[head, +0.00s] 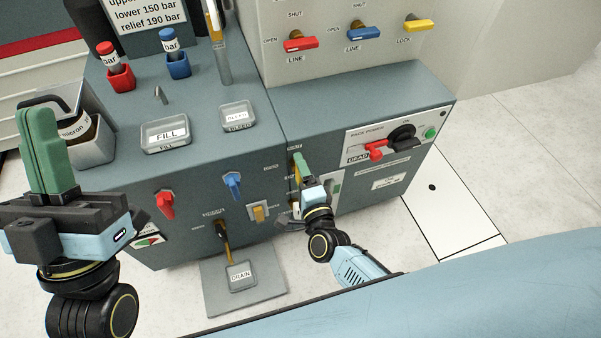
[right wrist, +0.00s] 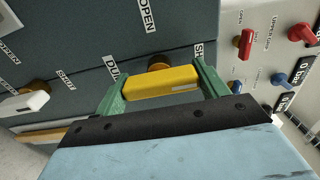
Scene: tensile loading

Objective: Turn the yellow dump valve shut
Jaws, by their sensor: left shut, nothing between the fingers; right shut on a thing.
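The yellow dump valve handle (right wrist: 162,83) lies between the two green fingers of my right gripper (right wrist: 158,88) in the right wrist view, with the brass pivot behind it. The handle runs roughly level across that picture. A partly hidden label starting "DU", an "OPEN" label and a cut-off "SH" label surround it. My left gripper (head: 38,118) is shut and empty, raised at the left, away from the valve.
A drain tray (head: 241,276) sits below. Floor is clear at far right.

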